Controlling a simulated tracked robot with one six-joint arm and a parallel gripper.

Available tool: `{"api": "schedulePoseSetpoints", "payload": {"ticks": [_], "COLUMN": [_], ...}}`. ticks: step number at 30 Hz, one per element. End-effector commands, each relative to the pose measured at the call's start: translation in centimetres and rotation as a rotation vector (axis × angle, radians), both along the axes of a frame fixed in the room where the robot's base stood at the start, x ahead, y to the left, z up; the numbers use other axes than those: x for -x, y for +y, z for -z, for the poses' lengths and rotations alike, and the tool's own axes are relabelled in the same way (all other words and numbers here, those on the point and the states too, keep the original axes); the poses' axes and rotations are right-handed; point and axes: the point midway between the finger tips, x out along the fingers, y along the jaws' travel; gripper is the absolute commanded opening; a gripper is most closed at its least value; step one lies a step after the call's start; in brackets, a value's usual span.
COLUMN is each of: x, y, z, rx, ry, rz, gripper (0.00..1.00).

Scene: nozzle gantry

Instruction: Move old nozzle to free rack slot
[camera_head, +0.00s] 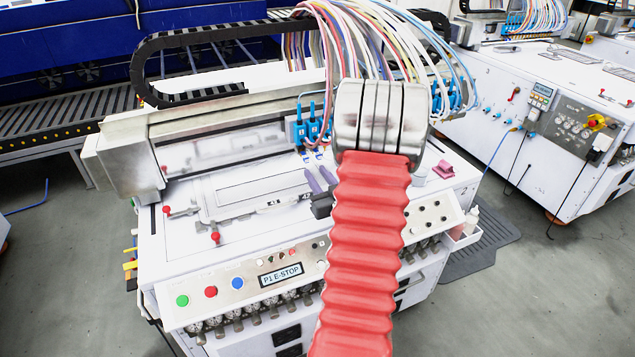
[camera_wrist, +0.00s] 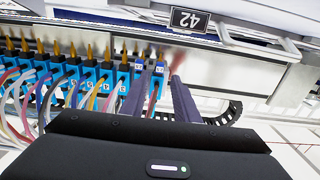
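Blue nozzle blocks with gold tips (camera_wrist: 72,68) stand in a row across the left and middle of the wrist view, with coloured hoses from their near ends. In the head view, a few blue nozzles (camera_head: 312,131) sit on the gantry rail. I cannot tell which nozzle is the old one, and no free slot shows clearly. My gripper (camera_wrist: 162,72) has two purple fingers, apart, at the right end of the row. A labelled blue nozzle (camera_wrist: 157,80) shows between them, with a gap to the right finger. In the head view, my gripper (camera_head: 316,172) is just below the rail nozzles.
The gantry beam (camera_head: 240,110) crosses the white machine. A black cable chain (camera_head: 150,60) and a bundle of loose hoses (camera_head: 350,40) hang above. The control panel (camera_head: 250,285) has buttons and an E-STOP label. A plate marked 42 (camera_wrist: 188,20) is beyond the nozzles.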

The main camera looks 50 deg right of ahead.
Motion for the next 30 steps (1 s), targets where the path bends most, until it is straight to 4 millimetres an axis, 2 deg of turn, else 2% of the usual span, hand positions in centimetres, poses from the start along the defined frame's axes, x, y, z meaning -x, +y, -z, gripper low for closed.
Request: {"api": "schedulePoseSetpoints", "payload": {"ticks": [21,30], "x": [-5.3,-6.2], "y": [-3.0,-3.5], "z": [0.0,0.1], "rx": [-0.001,-0.001], "ry": [0.001,0.001], "rz": [-0.002,-0.002], "gripper": [0.28,0.28]}}
